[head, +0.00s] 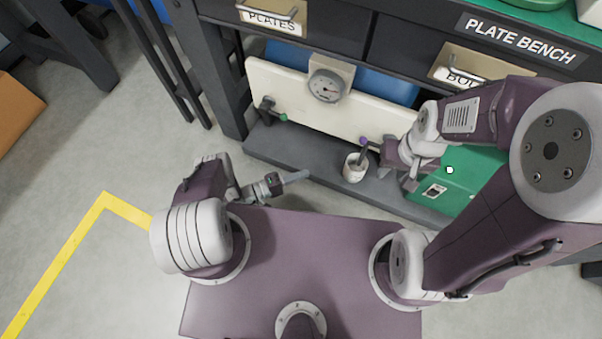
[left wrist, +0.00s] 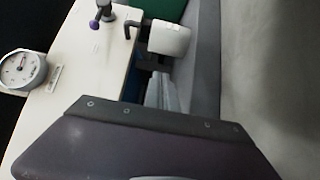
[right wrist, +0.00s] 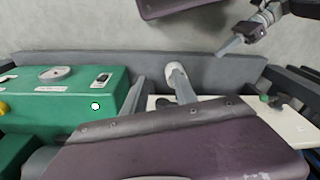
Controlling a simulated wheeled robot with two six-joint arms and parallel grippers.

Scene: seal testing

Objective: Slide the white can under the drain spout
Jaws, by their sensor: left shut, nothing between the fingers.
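The white can (head: 354,168) stands upright on the grey ledge in front of the cream panel. It also shows in the left wrist view (left wrist: 168,38) and the right wrist view (right wrist: 176,77). A purple-tipped valve handle (head: 363,142) rises just behind the can. A dark hooked piece, apparently the drain spout (left wrist: 132,27), is close to the can's mouth; exact alignment is unclear. My right gripper (head: 400,168) is open, just right of the can, apparently apart from it. My left gripper (head: 300,176) is shut and empty, left of the can.
The cream panel (head: 295,98) carries a round gauge (head: 326,86) and a green-tipped valve (head: 268,108) at left. A green box (head: 475,170) stands right of my right gripper. The grey ledge (head: 315,163) is clear left of the can.

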